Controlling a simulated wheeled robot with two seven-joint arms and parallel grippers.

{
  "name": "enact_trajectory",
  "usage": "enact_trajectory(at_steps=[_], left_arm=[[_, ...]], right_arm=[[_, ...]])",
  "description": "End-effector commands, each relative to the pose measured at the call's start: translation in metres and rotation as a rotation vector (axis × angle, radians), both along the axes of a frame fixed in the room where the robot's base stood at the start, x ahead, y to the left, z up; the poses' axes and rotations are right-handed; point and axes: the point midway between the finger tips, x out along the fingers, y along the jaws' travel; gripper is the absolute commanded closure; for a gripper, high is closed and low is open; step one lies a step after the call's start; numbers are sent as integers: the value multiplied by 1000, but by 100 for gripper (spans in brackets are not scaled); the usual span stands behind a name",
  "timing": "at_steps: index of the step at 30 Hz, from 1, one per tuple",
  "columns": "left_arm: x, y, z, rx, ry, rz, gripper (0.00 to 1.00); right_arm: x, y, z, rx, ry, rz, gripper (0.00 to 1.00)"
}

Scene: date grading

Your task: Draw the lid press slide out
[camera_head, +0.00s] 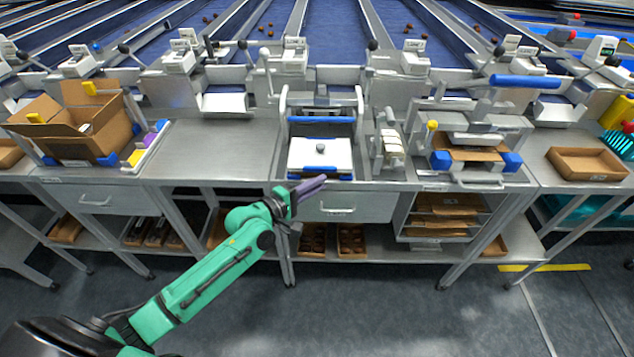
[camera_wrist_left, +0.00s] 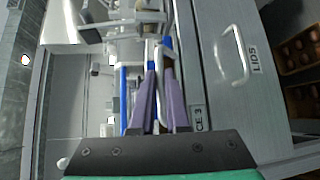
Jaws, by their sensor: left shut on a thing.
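The lid press (camera_head: 321,120) stands on the middle bench, a metal frame with a blue crossbar. Its slide (camera_head: 305,158) is a white plate with a dark knob on top and blue parts along its front edge. My left gripper (camera_head: 312,186) is at the front edge of the slide, reaching in from the lower left. In the left wrist view, the purple fingers (camera_wrist_left: 159,105) are closed on the slide's metal handle (camera_wrist_left: 157,84), with blue parts (camera_wrist_left: 124,100) beside them. The fingers partly hide the handle. My right gripper is in neither view.
Below the press is a closed drawer (camera_head: 345,207), labelled LIDS in the left wrist view (camera_wrist_left: 232,55). An open carton (camera_head: 70,125) stands at left, and another fixture with cardboard (camera_head: 468,150) at right. Bare bench top (camera_head: 215,150) lies left of the press; the floor in front is clear.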

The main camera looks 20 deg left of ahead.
Motion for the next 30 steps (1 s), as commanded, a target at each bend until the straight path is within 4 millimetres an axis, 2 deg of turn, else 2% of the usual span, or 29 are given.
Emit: enact_trajectory(at_steps=[9, 10, 12, 23, 26, 30], left_arm=[[-2, -2, -4, -1, 11, -5, 100], [-2, -2, -4, -1, 11, -5, 79], [-2, -2, -4, -1, 11, -5, 57], [-4, 1, -2, -1, 7, -2, 57], [-14, 7, -2, 0, 9, -2, 57], [-41, 23, 1, 3, 10, -3, 57]], right_arm=[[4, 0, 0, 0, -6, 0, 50], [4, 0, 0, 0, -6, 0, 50], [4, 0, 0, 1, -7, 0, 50], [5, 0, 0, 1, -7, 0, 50], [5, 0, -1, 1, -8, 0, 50], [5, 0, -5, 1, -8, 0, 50]])
